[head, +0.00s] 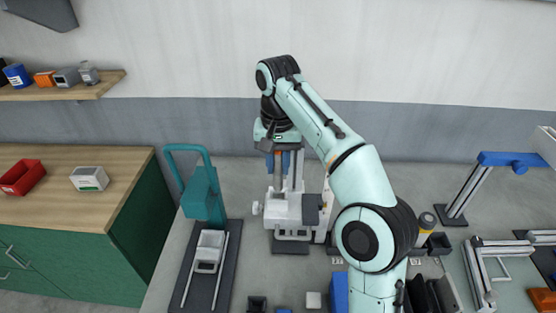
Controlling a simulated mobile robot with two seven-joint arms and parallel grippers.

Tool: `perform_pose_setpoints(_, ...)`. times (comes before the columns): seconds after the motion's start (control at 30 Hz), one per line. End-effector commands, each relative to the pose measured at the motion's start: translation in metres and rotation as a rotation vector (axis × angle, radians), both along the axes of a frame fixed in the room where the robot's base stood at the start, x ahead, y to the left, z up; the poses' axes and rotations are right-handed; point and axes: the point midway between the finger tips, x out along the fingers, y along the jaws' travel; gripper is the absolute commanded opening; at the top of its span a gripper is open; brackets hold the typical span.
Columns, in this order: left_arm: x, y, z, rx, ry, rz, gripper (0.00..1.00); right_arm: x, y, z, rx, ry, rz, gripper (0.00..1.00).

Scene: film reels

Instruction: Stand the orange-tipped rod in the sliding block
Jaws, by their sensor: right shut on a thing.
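My right arm comes in from the lower right and bends over at the back wall, so its gripper (283,164) points down above the white machine (293,210). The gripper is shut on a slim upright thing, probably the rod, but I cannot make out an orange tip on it. A light grey block (210,241), which looks like the sliding block, sits between two rails on a dark base plate (232,259), in front of a teal upright with a handle (204,193). The gripper is to the right of this block and farther back. My left gripper is not in view.
A wooden counter (125,165) with a red bin (22,177) and a grey box (90,178) stands at left. A shelf (90,91) with small boxes hangs above it. A metal stand with a blue arm (510,159) and frames stand at right. Small blocks lie at the front.

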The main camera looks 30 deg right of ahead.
Motion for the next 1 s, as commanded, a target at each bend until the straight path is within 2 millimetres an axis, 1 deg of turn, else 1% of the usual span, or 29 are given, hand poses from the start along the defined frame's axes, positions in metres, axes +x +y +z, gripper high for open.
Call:
perform_pose_setpoints(0.03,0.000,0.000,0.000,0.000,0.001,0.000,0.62,-0.001,0.000,-0.006,0.000,0.004,0.000,0.00)
perform_pose_setpoints(0.2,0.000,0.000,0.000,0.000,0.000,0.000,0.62,-0.001,0.000,-0.024,0.000,0.001,-0.001,0.00)
perform_pose_setpoints(0.4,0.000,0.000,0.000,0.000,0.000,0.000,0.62,-0.001,0.000,-0.037,0.000,0.000,-0.001,0.00)
perform_pose_setpoints(0.6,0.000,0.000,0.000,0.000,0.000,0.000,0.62,-0.001,0.000,-0.042,0.000,-0.001,-0.001,0.00)
perform_pose_setpoints(1.0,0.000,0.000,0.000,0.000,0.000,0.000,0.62,-0.001,0.000,-0.042,0.000,-0.001,-0.001,0.00)
